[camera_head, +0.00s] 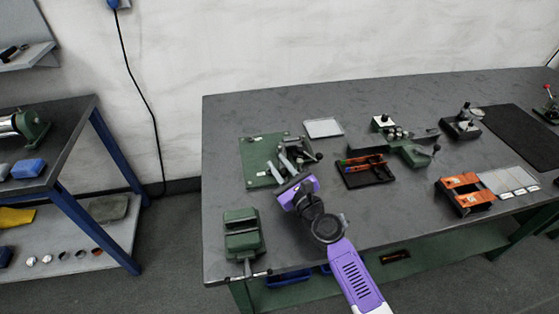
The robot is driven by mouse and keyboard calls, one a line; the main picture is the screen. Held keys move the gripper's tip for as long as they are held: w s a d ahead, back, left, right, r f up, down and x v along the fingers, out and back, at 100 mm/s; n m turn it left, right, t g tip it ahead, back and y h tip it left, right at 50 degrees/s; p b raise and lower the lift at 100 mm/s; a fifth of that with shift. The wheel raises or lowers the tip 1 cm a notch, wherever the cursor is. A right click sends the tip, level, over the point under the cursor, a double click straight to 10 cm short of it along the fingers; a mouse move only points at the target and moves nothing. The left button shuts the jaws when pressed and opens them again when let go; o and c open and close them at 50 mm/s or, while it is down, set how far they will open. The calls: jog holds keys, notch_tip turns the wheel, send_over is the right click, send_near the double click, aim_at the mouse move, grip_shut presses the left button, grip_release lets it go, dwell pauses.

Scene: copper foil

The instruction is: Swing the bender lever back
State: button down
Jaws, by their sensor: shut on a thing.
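The bender (293,150) is a grey metal mechanism at the right side of a green base plate (255,153), toward the left of the workbench. A dark ball-ended handle sticks out to its right. My gripper (284,180), purple with dark parts, reaches in from the front and sits at the near side of the bender. It is shut on the bender lever, right by the plate's front right corner. The fingertips and the gripped part of the lever are mostly hidden by the gripper body and too small to make out.
A green vise (242,233) stands at the bench's front left corner. A dark tray (365,170) with orange-handled tools lies right of my gripper. Another green device (414,153) and an orange fixture (465,191) stand farther right.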

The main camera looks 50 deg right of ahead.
jog(key=shift+w+a+r+m+g+h+p, duration=0.15)
jog(key=shift+w+a+m+g+h+p, duration=0.15)
jog(key=shift+w+a+m+h+p, duration=0.25)
jog(key=shift+w+a+f+m+g+h+p, duration=0.1)
jog(key=shift+w+f+m+g+h+p, duration=0.1)
jog(key=shift+w+m+g+h+p, duration=0.45)
jog(key=shift+s+n+t, duration=0.25)
jog(key=shift+n, duration=0.05)
jog(key=c, duration=1.5)
grip_release()
jog(key=shift+a, duration=0.1)
jog(key=b+v, duration=0.1)
jog(key=v, duration=0.5)
jog(key=shift+s+a+f, duration=0.15)
jog(key=shift+s+a, duration=0.05)
jog(key=shift+s, duration=0.15)
jog(key=shift+s+a, duration=0.2)
jog(key=shift+s, duration=0.2)
jog(key=shift+c, duration=0.2)
